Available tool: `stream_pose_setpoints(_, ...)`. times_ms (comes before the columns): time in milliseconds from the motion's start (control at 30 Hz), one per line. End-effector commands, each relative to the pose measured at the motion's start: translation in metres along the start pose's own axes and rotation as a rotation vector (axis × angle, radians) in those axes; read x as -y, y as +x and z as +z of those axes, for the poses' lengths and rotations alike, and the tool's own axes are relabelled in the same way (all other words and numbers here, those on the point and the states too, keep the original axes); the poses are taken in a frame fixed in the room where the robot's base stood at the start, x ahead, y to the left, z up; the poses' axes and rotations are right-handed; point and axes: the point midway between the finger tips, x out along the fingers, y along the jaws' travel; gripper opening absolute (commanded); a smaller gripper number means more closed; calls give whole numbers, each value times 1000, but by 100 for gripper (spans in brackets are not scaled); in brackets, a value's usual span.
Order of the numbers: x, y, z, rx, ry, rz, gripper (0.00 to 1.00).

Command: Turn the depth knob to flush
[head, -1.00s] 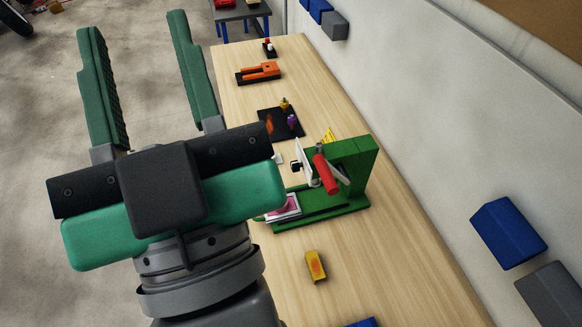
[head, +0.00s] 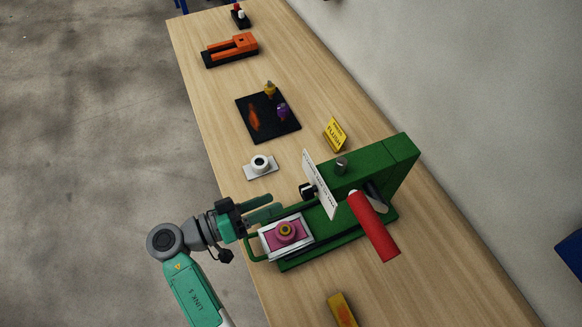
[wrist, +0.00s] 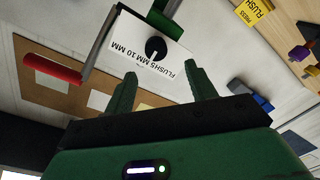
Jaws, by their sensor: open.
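The depth knob is a small black dial (head: 307,191) on the front of a white plate (head: 322,180) on the green press (head: 375,165). In the wrist view the knob (wrist: 155,47) has a light mark, and the plate reads FLUSH, 5 MM and 10 MM upside down. I cannot tell for sure which setting the mark points to. My gripper (head: 277,204) is open and empty, left of the knob and apart from it. In the wrist view the knob lies beyond the gap between my fingertips (wrist: 160,72).
A red-handled lever (head: 375,228) sticks out at the press's right. A tray with a pink piece (head: 285,232) sits low in front of the plate.

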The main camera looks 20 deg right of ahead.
Motion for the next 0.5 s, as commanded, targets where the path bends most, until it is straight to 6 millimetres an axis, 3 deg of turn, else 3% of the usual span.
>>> stream_pose_setpoints(233, -2, 5, 4, -14, -7, 38, 56)
stream_pose_setpoints(500, -5, 55, 3, -13, -8, 36, 56)
